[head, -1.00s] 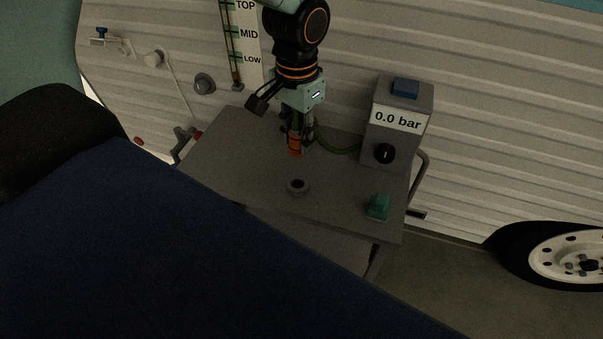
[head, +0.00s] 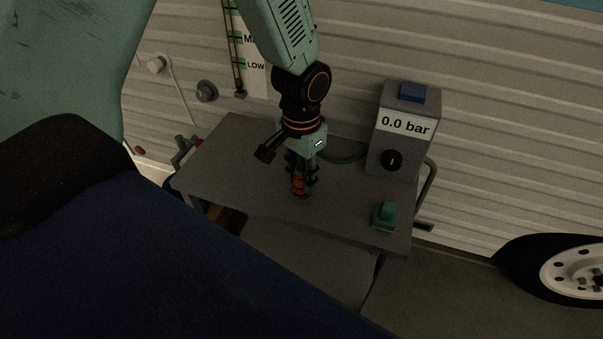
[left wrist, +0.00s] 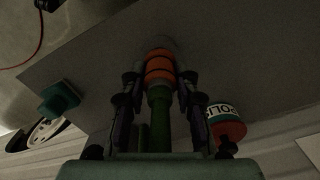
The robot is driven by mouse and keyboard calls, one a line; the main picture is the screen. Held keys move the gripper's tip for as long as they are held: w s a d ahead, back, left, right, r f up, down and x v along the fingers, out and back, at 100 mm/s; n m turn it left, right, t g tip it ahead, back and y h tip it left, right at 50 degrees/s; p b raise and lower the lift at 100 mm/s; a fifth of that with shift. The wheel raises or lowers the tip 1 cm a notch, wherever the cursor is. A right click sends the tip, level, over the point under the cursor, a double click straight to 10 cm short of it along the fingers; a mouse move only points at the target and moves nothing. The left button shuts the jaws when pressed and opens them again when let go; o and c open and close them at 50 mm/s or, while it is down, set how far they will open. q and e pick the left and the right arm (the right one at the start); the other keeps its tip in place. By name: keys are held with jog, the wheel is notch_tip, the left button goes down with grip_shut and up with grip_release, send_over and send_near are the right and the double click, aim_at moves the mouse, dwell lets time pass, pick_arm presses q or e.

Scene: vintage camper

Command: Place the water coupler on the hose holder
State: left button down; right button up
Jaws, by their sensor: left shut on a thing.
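The water coupler (head: 299,185) is orange-red, with a green hose (head: 343,158) running from it. My left gripper (head: 301,172) is shut on it and points down over the middle of the grey cart top. The hose holder, a small grey ring, is mostly hidden behind the coupler's lower end in the head view. In the left wrist view the coupler (left wrist: 158,68) sits between the fingers (left wrist: 158,85), with grey showing around its far end. I cannot tell whether it is inside the ring or just above it. My right gripper is not in view.
A grey pump box (head: 405,130) reading 0.0 bar stands at the cart's back right. A green switch (head: 385,214) is at the front right. A can with a red end (left wrist: 226,125) shows in the left wrist view. The camper wall (head: 480,140) is behind.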

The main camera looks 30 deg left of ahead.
pick_arm(q)
jog(key=shift+s, duration=0.15)
jog(key=c, duration=1.3)
grip_release()
jog(key=shift+c, duration=0.2)
jog(key=o, duration=0.3)
jog(key=shift+w+f, duration=0.1)
jog(key=shift+w, duration=0.1)
jog(key=shift+o, duration=0.2)
jog(key=shift+s+r, duration=0.2)
